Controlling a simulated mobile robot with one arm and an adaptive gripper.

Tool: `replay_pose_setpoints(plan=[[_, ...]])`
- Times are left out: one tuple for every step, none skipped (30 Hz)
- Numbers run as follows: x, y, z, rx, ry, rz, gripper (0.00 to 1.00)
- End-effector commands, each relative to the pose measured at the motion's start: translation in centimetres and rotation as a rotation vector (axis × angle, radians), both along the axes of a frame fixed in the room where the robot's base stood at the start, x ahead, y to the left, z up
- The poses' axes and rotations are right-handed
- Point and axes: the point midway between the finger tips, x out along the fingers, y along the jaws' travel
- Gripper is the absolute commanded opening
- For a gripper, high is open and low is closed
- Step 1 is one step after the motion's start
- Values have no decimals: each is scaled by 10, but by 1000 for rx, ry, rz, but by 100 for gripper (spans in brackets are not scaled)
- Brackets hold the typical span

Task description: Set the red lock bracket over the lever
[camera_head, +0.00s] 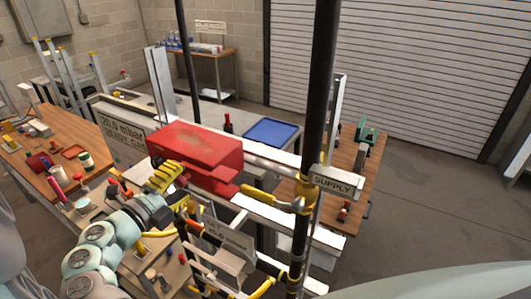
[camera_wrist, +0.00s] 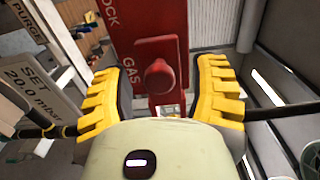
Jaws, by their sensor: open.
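The red lock bracket (camera_head: 195,152) is a large red box shape in the middle of the head view. In the wrist view its lettered face (camera_wrist: 146,22) fills the top centre, with a round red knob (camera_wrist: 160,78) on it. My gripper (camera_head: 170,180) is open at the bracket's near left end. In the wrist view its yellow fingers (camera_wrist: 160,92) stand either side of the knob with gaps. The yellow lever (camera_head: 270,196) runs left from the supply pipe; its left end meets the bracket's right edge in the picture. Whether they touch or overlap I cannot tell.
The black supply pipe (camera_head: 317,95) rises right of the bracket, with a SUPPLY tag (camera_head: 337,182). A white rail (camera_head: 270,155) passes behind. A blue tray (camera_head: 271,132) lies on the bench beyond. A wooden table (camera_head: 50,150) with small items stands left.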

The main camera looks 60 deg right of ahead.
Motion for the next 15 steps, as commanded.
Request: replay_pose_setpoints(plan=[[-1,-3,1,0,0,-5,59],[-1,-4,1,0,0,-5,59],[-1,-5,0,1,0,-4,59],[-1,-5,0,1,0,-4,59],[-1,-6,0,1,0,-4,59],[-1,-6,0,1,0,-4,59],[-1,-6,0,1,0,-4,59],[-1,-6,-1,1,0,-4,59],[-1,-6,0,1,0,-4,59],[-1,-6,-1,1,1,-4,59],[-1,-5,-1,1,1,-4,59],[-1,-5,-1,1,1,-4,61],[-1,-5,-1,1,1,-4,58],[-1,-5,-1,1,1,-4,55],[-1,-5,-1,1,1,-4,50]])
